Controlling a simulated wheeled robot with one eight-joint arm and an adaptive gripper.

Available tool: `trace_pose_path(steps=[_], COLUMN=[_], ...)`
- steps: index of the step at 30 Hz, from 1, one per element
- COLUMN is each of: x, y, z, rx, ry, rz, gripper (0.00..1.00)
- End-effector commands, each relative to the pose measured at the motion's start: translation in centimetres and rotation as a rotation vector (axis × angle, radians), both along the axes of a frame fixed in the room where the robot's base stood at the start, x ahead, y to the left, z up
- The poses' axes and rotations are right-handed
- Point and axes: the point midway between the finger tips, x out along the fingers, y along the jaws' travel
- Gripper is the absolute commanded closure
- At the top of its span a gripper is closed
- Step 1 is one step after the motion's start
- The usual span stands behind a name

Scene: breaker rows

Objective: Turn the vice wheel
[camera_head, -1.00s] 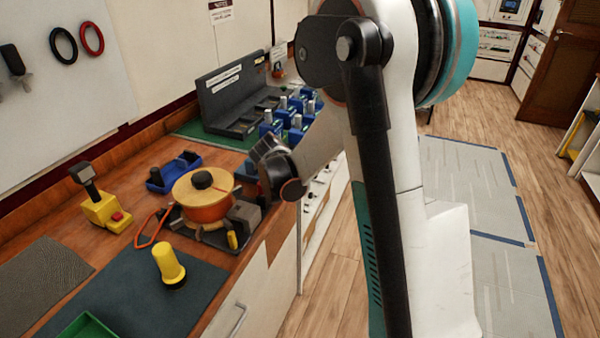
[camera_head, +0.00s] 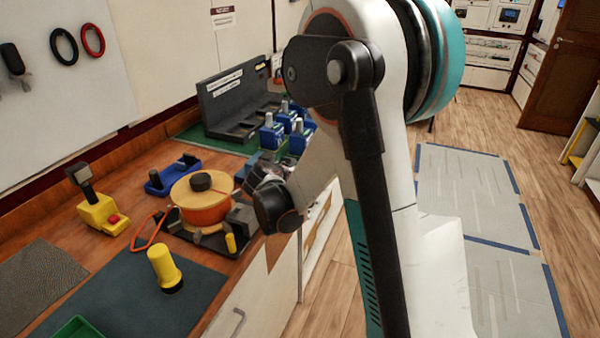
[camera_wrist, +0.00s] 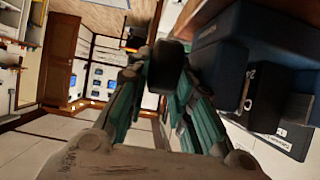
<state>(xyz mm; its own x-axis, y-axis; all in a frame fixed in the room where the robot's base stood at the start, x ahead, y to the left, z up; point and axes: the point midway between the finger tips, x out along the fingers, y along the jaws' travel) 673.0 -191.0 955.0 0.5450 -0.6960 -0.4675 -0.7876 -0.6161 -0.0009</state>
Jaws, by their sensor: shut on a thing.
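In the wrist view, my gripper (camera_wrist: 167,88) is shut on a dark round piece (camera_wrist: 166,58), its teal fingers on either side. It may be the vice wheel, but its full shape does not show. In the head view, the dark end of my arm is low by the bench's front edge, and my fingertips and what they hold are hidden. No vice wheel can be clearly made out there.
An orange drum with a wooden top (camera_head: 205,205) stands close left of my arm. A yellow cylinder (camera_head: 164,268), a yellow block with a red button (camera_head: 101,213) and a blue tray (camera_head: 172,178) are farther left. Blue bins (camera_wrist: 237,40) crowd the wrist view's right side.

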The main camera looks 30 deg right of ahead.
Motion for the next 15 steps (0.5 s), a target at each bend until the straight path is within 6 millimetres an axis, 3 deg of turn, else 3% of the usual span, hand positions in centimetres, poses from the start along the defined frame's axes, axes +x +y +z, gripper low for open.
trace_pose_path(steps=[2, 15], x=[-0.07, 0.06], y=[-0.08, -0.12], z=[-0.02, 0.25], rx=[-0.002, 0.030], ry=[0.002, 0.023], rz=[-0.003, -0.004], gripper=[0.70, 0.70])
